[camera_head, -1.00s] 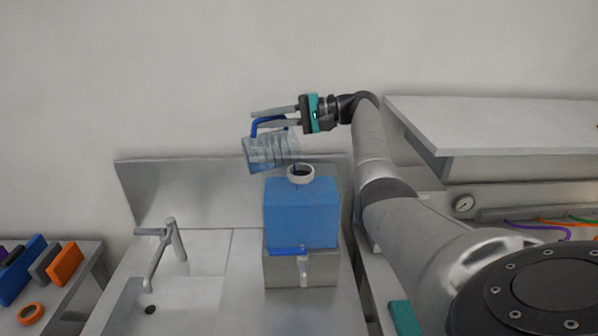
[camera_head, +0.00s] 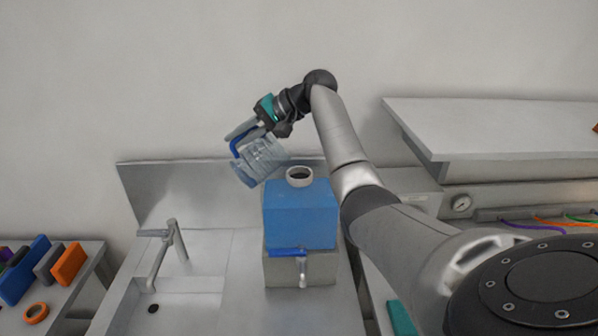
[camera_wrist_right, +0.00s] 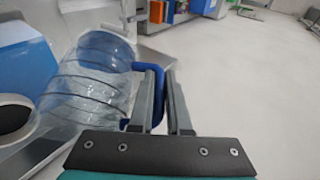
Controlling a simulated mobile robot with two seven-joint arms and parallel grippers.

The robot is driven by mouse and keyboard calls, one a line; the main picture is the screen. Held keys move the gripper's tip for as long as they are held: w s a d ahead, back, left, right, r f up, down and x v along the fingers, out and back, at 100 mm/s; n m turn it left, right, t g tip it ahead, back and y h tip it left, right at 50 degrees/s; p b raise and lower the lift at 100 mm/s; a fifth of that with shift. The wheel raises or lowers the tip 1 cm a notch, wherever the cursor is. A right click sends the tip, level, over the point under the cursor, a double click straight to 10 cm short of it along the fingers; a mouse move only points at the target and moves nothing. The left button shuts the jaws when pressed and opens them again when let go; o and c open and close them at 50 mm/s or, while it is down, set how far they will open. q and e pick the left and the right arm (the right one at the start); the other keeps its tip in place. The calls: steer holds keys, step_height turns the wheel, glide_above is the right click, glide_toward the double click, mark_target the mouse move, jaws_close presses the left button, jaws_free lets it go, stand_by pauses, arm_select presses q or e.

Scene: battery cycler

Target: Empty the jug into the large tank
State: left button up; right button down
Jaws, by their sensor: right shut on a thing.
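A clear jug (camera_head: 259,160) with a blue handle is held tilted in the air above and left of the large tank. My right gripper (camera_head: 240,132) is shut on its handle; the handle (camera_wrist_right: 150,88) shows between the fingers in the right wrist view. The large tank (camera_head: 300,212) is a blue box with a white-rimmed round opening (camera_head: 299,176) on top and a tap at its front. The jug's near end is close to the opening. I cannot tell whether liquid is flowing. In the right wrist view the jug (camera_wrist_right: 93,78) lies beside the dark opening (camera_wrist_right: 15,118). My left gripper is not in view.
The tank stands on a grey block (camera_head: 300,269) on the counter. A sink with a faucet (camera_head: 172,255) is to the left. Orange and blue pieces lie on a side table at far left. A shelf (camera_head: 500,125) juts out at right.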

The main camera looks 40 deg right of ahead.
steer(key=h, duration=0.1)
steer(key=a+g+h, duration=0.1)
steer(key=w+a+n+h, duration=0.1)
steer(key=shift+a+f+g, duration=0.2)
steer(key=shift+f+g, duration=0.1)
steer(key=shift+f, duration=0.1)
steer(key=w+a+f+n+g+h, duration=0.2)
steer(key=a+f+g+h, duration=0.1)
steer(key=a+f+h, duration=0.25)
steer(key=shift+h, duration=0.45)
step_height(320, 180, up, 5)
steer(key=shift+w+d+b, duration=0.15)
steer(key=shift+b, duration=0.15)
steer(key=shift+f, duration=0.1)
